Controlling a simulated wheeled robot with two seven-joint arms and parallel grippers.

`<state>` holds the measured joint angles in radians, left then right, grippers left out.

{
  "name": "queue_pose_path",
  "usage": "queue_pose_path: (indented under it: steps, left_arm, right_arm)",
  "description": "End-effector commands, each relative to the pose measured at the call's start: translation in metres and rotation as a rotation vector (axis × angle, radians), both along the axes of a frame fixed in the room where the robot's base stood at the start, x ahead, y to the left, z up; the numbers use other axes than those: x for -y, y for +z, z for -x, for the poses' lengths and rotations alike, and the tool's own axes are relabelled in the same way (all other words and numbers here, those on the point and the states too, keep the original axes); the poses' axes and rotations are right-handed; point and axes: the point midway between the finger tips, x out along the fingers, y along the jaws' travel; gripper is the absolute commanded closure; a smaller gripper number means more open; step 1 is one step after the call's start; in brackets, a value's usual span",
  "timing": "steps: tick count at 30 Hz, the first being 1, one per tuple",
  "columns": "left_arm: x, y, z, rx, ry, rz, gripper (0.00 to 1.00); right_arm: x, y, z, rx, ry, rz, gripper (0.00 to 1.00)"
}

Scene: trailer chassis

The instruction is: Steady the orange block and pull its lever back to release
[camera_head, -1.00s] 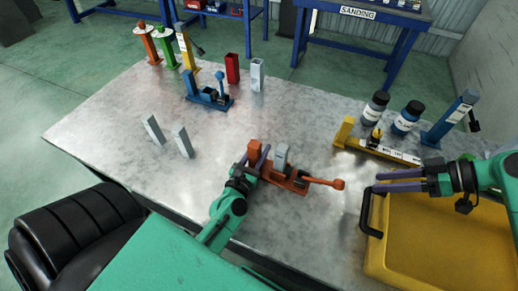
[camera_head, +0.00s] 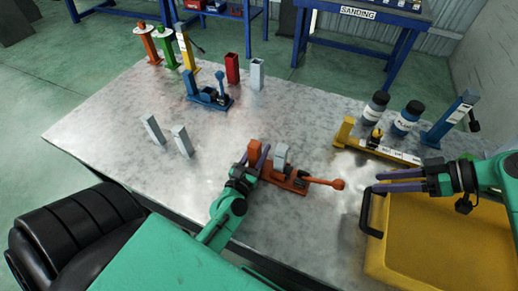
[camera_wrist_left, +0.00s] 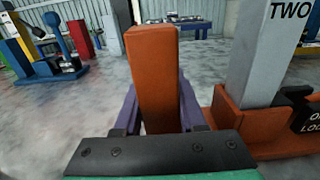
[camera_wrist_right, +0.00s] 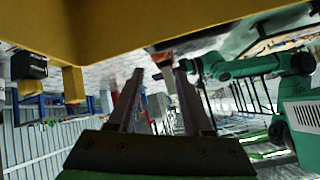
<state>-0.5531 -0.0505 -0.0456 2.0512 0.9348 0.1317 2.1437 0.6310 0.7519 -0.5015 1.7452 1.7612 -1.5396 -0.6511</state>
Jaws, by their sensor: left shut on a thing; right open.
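The orange block fixture (camera_head: 284,179) lies on the metal table in the head view, with a grey upright post (camera_head: 280,158) on it. Its lever (camera_head: 322,182) points right and lies low, ending in an orange ball. My left gripper (camera_head: 258,160) is shut on the fixture's upright orange block (camera_head: 254,151), at its left end. In the left wrist view that orange block (camera_wrist_left: 155,75) stands between the fingers, and the grey post is marked TWO. My right gripper (camera_head: 378,183) is open and empty, right of the lever's ball and apart from it, near the yellow tray.
The yellow tray (camera_head: 440,245) with a black handle (camera_head: 368,215) stands at the right. A yellow fixture (camera_head: 375,149), two dark jars (camera_head: 407,118) and a blue fixture (camera_head: 450,120) stand behind it. Another blue fixture (camera_head: 208,98) and two grey posts (camera_head: 182,141) are further left.

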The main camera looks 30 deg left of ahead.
Motion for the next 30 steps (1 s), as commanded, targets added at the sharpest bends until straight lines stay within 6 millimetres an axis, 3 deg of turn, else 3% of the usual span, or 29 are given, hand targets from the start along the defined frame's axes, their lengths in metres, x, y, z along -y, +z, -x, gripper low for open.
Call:
queue_pose_path:
  steps: [8, 10, 12, 13, 22, 30]
  left_arm:
    - [0.000, 0.000, 0.000, 0.000, 0.000, 0.000, 1.00]
    - [0.000, 0.000, 0.000, 0.000, 0.000, 0.000, 1.00]
    - [0.000, 0.000, 0.000, 0.000, 0.000, 0.000, 1.00]
    - [0.000, 0.000, 0.000, 0.000, 0.000, 0.000, 1.00]
    - [0.000, 0.000, 0.000, 0.000, 0.000, 0.000, 1.00]
    - [0.000, 0.000, 0.000, 0.000, -0.001, 0.000, 1.00]
  right_arm:
    - [0.000, 0.000, 0.000, 0.000, 0.000, 0.000, 0.50]
    - [0.000, 0.000, 0.000, 0.000, 0.000, 0.000, 0.69]
    - [0.000, 0.000, 0.000, 0.000, 0.000, 0.000, 0.96]
    - [0.000, 0.000, 0.000, 0.000, 0.000, 0.000, 1.00]
    - [-0.007, 0.001, 0.001, -0.093, -0.067, 0.051, 1.00]
    - [-0.034, 0.005, 0.008, -0.515, -0.514, 0.351, 1.00]
